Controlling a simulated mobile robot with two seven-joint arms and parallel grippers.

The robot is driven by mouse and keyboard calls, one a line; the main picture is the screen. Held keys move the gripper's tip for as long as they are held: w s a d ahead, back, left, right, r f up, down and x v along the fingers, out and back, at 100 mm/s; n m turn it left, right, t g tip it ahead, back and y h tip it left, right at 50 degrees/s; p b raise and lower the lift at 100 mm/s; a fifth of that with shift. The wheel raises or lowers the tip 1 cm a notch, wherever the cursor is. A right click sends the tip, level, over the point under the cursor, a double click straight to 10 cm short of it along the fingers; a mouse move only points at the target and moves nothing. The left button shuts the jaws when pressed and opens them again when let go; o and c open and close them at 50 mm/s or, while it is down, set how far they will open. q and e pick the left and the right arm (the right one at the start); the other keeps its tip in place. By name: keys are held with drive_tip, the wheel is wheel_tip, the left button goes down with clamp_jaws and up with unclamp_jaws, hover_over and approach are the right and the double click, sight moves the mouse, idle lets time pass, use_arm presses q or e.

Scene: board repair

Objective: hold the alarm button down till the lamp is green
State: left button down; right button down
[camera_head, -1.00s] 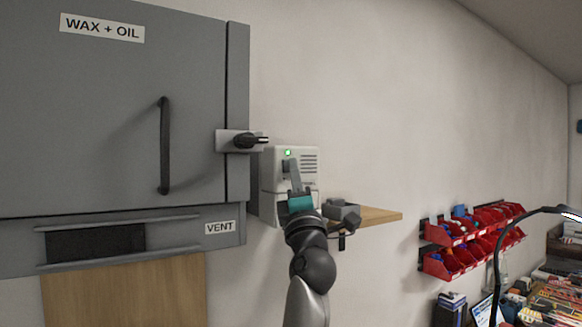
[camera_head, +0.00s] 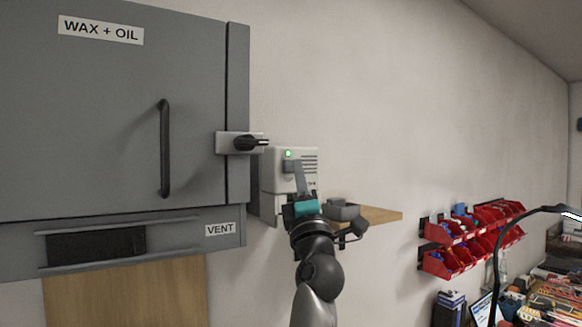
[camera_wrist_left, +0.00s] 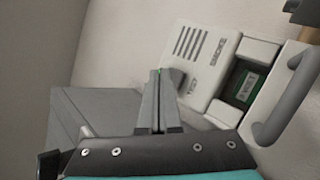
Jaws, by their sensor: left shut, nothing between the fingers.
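The pale alarm box (camera_head: 309,182) hangs on the wall beside the grey cabinet, with slots on its face. Its small lamp (camera_head: 288,153) is lit green. My left gripper (camera_head: 298,163) is shut and empty, its fingers pointing up in front of the box face, just below and right of the lamp. I cannot tell whether the tips touch the box. The alarm button is not clearly visible. In the left wrist view, the shut fingers (camera_wrist_left: 163,73) are next to the alarm box (camera_wrist_left: 210,72). My right gripper is out of view.
The grey cabinet (camera_head: 110,110) has a handle and a dark latch (camera_head: 248,142) close to the alarm box. A wooden shelf (camera_head: 382,215) holds a dark grey object (camera_head: 343,209). Red bins (camera_head: 450,262) hang farther right; the wall between is bare.

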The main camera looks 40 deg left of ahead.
use_arm(q)
drive_tip(key=d, duration=0.1)
drive_tip(key=s+d+p, duration=0.1)
drive_tip(key=d, duration=0.1)
drive_tip(key=s+d, duration=0.1)
drive_tip(key=shift+d+p, duration=0.35)
idle(0.4)
